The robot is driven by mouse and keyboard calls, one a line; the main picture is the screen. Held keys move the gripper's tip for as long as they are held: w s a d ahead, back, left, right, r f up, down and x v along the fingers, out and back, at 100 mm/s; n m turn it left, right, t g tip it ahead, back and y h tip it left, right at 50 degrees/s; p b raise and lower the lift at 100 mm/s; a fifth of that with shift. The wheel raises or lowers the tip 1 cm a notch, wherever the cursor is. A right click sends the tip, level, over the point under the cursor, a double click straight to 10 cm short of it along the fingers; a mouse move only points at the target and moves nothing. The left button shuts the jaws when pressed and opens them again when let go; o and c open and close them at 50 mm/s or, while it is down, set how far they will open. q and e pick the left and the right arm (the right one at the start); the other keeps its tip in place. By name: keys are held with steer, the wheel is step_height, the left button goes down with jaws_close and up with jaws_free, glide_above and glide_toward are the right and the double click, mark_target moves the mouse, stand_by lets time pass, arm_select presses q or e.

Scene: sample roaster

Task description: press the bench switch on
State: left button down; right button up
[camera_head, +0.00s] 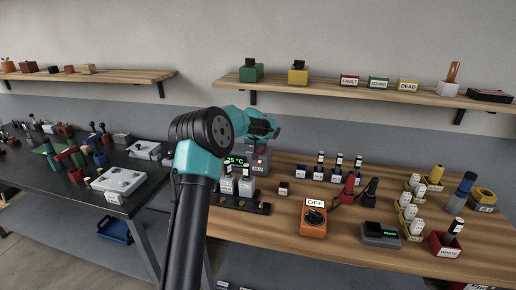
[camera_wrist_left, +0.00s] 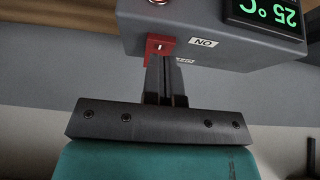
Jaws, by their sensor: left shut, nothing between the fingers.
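My left gripper (camera_head: 264,128) is over the grey bench unit (camera_head: 262,151) at the left end of the wooden bench. In the left wrist view the gripper (camera_wrist_left: 166,62) is shut with nothing between its fingers. Its fingertips are right at the red switch (camera_wrist_left: 159,43), overlapping its lower part; I cannot tell whether they press it. A white ON label (camera_wrist_left: 203,43) is beside the switch, and a second label is mostly hidden by the fingers. The unit's display (camera_wrist_left: 264,12) reads 25 °C in green. My right gripper is not in view.
Metal-topped bottles (camera_head: 246,187) stand in a black rack (camera_head: 240,203) in front of the unit. An orange meter (camera_head: 313,217) marked OFF, small labelled bottles and a red waste box (camera_head: 445,244) are to the right. A dark table (camera_head: 80,185) is at left.

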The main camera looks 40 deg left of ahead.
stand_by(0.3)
arm_select(q)
steer(key=v, duration=1)
steer(key=shift+s+f, duration=0.25)
steer(key=shift+s, duration=0.15)
steer(key=shift+d, duration=0.25)
